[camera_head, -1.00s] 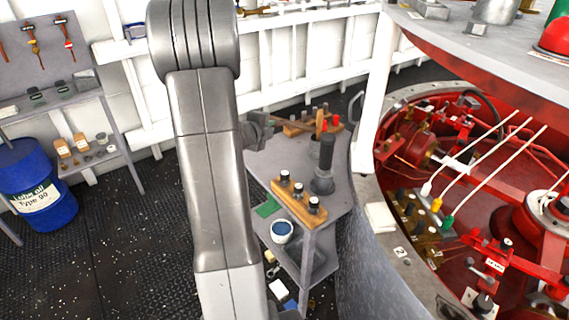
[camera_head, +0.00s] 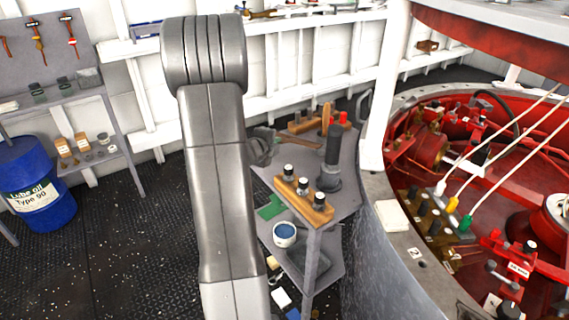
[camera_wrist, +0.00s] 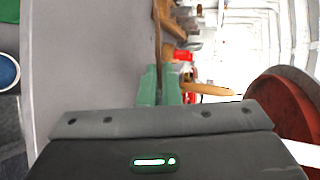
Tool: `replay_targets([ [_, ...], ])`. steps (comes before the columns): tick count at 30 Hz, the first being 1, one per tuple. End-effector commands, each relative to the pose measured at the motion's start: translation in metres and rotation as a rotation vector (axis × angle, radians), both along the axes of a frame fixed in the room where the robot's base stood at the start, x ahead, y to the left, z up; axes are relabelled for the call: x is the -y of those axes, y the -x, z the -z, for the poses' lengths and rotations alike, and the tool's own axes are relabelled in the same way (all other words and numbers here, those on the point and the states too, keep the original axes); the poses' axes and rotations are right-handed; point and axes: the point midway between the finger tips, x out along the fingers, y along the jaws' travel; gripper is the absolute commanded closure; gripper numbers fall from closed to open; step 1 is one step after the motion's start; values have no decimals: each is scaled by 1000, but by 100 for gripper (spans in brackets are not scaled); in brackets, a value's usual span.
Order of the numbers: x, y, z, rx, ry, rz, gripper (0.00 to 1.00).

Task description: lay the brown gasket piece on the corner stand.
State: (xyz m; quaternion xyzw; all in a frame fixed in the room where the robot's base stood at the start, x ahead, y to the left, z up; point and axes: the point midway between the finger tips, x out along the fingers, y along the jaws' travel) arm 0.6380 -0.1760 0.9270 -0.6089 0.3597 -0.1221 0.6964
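The corner stand (camera_head: 308,163) is a grey two-level table beside the white wall rail. My gripper (camera_head: 262,146) shows small and partly hidden behind my arm, over the left part of the stand's top. In the wrist view my gripper's green fingers (camera_wrist: 159,86) are close together on a thin brown strip, which looks like the gasket piece (camera_wrist: 158,35) seen edge-on. In the head view the brown gasket piece (camera_head: 291,139) sticks out to the right of the gripper. The grey stand top (camera_wrist: 90,60) fills the left of the wrist view. Whether the piece touches it I cannot tell.
A white cup (camera_head: 284,235) is below. The red machinery pit (camera_head: 480,215) lies right, a blue drum (camera_head: 37,185) left.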

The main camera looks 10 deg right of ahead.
Motion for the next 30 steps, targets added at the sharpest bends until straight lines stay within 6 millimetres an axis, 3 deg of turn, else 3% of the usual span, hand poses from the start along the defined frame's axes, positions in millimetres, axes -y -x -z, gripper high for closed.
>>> replay_targets([
  [3, 0, 0, 21, 0, 0, 0, 100],
  [9, 0, 0, 38, 0, 0, 0, 100],
  [20, 0, 0, 40, 0, 0, 0, 100],
  [23, 0, 0, 40, 0, 0, 0, 83],
  [30, 0, 0, 40, 0, 0, 0, 82],
])
